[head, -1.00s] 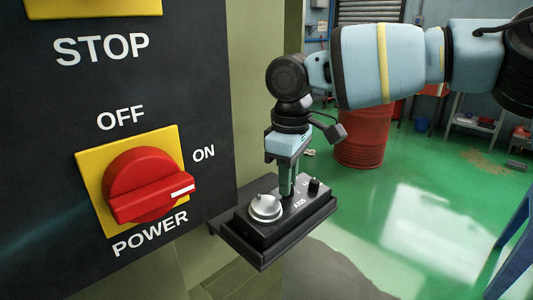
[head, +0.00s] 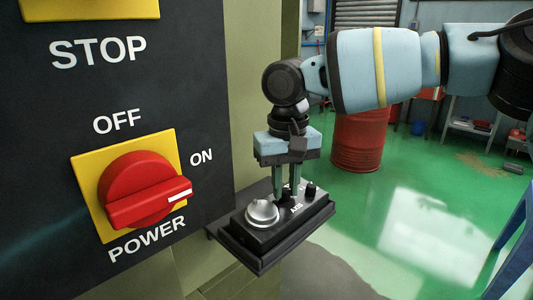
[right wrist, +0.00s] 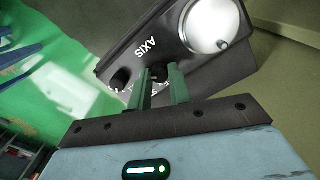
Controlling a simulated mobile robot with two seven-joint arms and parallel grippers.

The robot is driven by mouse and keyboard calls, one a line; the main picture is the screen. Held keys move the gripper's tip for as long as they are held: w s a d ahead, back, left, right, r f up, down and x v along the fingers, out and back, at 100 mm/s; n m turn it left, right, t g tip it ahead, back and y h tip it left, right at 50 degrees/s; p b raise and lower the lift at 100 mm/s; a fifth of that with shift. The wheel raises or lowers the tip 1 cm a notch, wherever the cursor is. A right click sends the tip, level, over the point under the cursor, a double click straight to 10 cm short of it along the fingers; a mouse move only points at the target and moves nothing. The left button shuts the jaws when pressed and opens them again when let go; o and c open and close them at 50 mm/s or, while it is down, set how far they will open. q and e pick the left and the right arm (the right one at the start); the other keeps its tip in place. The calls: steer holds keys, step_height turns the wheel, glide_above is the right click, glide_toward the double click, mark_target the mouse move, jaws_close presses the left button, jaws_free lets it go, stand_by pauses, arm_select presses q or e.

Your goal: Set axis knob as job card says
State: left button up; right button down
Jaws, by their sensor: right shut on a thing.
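A black control box (head: 247,238) marked AXIS carries a big silver dial (head: 263,213) and small black knobs. My right gripper (head: 288,194) points down at the box from above. Its two green fingers stand on either side of one small black knob (right wrist: 159,71) beside the AXIS lettering and are shut on it. The knob's pointer and the marks around it are mostly hidden by the fingers. A second black knob (head: 310,190) is free, toward the box's far end. The silver dial also shows in the right wrist view (right wrist: 212,25). No job card shows. My left gripper is not in view.
The box sits on a dark shelf (head: 222,233) beside a machine panel (head: 40,150) with a red POWER switch (head: 142,190), its white mark toward ON. A red drum (head: 357,143) stands on the green floor behind.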

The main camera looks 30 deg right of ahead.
mark_target(288, 192)
steer(key=shift+m, duration=0.4)
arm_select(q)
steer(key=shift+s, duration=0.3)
arm_select(e)
steer(key=shift+w, duration=0.1)
steer(key=c, duration=1.3)
jaws_free()
steer(key=r, duration=0.5)
steer(key=s+r, duration=0.1)
steer(key=r, duration=0.1)
steer(key=shift+r, duration=0.3)
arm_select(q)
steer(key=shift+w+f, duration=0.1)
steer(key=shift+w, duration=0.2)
arm_select(e)
steer(key=shift+d+r, duration=0.1)
steer(key=shift+r, duration=0.25)
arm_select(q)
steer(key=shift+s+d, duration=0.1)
arm_select(e)
steer(key=shift+w, duration=0.1)
